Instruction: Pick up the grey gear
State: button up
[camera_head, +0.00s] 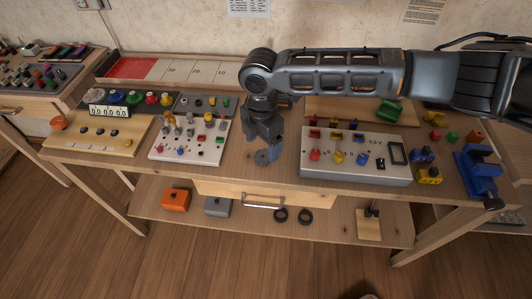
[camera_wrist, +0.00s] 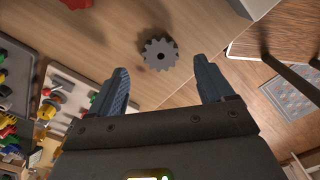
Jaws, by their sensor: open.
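The grey gear (camera_wrist: 160,55) lies flat on the wooden table in the wrist view, a toothed disc with a dark centre hole. My gripper (camera_wrist: 160,82) is open, its two blue-grey fingers spread, with nothing between them. The gear shows just beyond the fingertips, roughly centred between them and apart from them. In the head view my gripper (camera_head: 268,157) points down over the front middle of the table, between two light panels. In that view the gear cannot be told clearly from the fingers around it.
A white panel with colored knobs (camera_head: 188,140) stands to the left of my gripper, and a larger grey control box (camera_head: 352,172) to the right. The table's front edge and a drawer (camera_head: 240,192) are close below. A blue vise (camera_head: 478,172) stands far right.

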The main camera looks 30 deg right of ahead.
aim_at(262, 157)
notch_tip(262, 157, down, 4)
jog(key=shift+s+a+f, duration=0.1)
jog(key=shift+s, duration=0.05)
jog(key=shift+c, duration=0.2)
jog(key=c, duration=1.2)
